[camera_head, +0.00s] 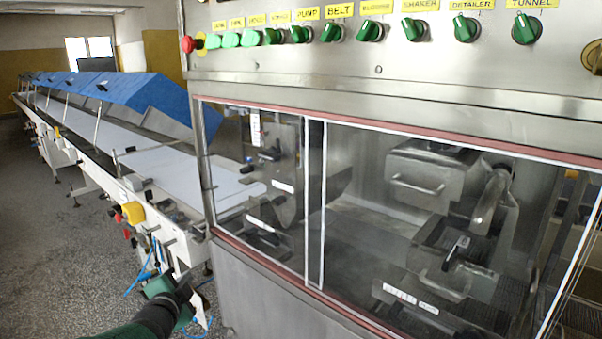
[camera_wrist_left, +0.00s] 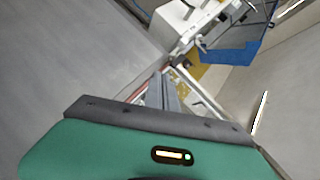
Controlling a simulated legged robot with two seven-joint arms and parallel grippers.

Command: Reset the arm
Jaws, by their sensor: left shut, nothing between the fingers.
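My left arm comes in from the bottom of the head view, with a green and dark sleeve. My left gripper (camera_head: 182,284) is low in front of the machine's left corner, beside the conveyor's near end. In the left wrist view the grey fingers (camera_wrist_left: 163,92) are together with nothing between them, beyond the green gripper body. They point toward the conveyor frame and floor. No contact with the machine or conveyor can be made out. My right gripper is in neither view.
The steel enrober machine (camera_head: 265,295) fills the right, with clear windows (camera_head: 390,190) and a row of green knobs above. A long white conveyor (camera_head: 165,175) with blue covers (camera_head: 150,95) runs back left. A yellow-housed button (camera_head: 133,212) sits on its side. Grey floor (camera_head: 60,280) at left is free.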

